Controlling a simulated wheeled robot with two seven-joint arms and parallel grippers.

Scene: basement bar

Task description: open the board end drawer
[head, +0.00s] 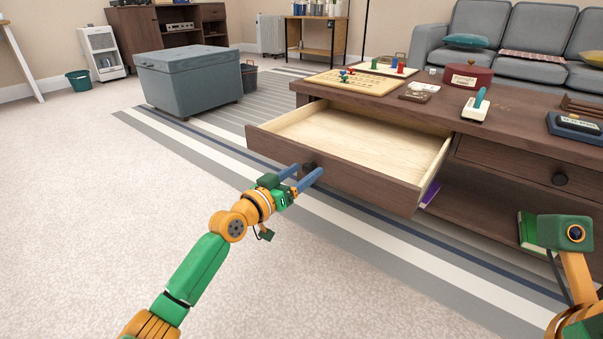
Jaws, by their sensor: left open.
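The drawer (357,184) at the left end of the dark wooden coffee table (511,127) stands well out from the table. This is the end with the game board (352,81) on top. Its pale wood inside is bare and empty in what shows. My left gripper (305,176) is open at the drawer's front, with its blue fingers on either side of the dark round knob (309,168). I cannot tell whether the fingers touch the knob. Part of my right arm shows at the lower right; its gripper fingers are not visible.
A second drawer with a knob (559,179) is shut on the right. A red round box (467,76) and several small things lie on the tabletop. A green book (530,232) is on the lower shelf. A grey chest (189,80) stands back left. The carpet at left is clear.

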